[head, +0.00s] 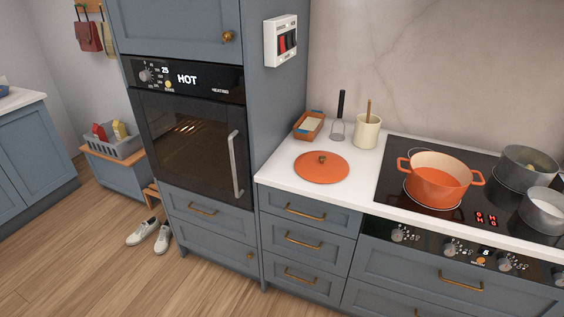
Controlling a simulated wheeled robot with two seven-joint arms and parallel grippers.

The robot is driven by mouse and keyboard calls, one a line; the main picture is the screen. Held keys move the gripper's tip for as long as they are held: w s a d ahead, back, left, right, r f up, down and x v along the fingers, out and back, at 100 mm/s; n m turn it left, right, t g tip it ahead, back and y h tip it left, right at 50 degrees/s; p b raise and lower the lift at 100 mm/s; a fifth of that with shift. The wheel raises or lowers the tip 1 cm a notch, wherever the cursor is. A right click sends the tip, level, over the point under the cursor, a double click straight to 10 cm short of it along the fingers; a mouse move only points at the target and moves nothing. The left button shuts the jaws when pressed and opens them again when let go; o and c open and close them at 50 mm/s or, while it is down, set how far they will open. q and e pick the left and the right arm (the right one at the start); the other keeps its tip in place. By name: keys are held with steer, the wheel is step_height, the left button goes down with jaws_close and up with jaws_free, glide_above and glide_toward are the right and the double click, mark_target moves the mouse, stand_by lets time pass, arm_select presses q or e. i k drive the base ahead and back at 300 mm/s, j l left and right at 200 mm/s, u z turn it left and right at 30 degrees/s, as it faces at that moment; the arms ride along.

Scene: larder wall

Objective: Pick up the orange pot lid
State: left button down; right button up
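The orange pot lid (321,168) lies flat on the white countertop, left of the hob. An orange pot (438,181) with two side handles stands uncovered on the hob, with orange-red contents inside. Neither of my grippers shows in the head view.
Behind the lid are an orange dish (309,126), a masher (338,121) and a cream crock (367,132). Grey pans (527,166) stand on the hob's right. The tall oven (192,139) reads HOT. White shoes (162,238) lie on the open floor.

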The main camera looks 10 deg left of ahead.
mark_target(321, 167)
steer(key=i+l, duration=0.2)
steer(key=l, duration=0.15)
steer(key=i+l+u, duration=0.1)
steer(key=l, duration=0.25)
steer(key=i+l, duration=0.3)
steer(key=i+l+u, duration=0.1)
steer(key=l, duration=0.35)
steer(key=i, duration=0.05)
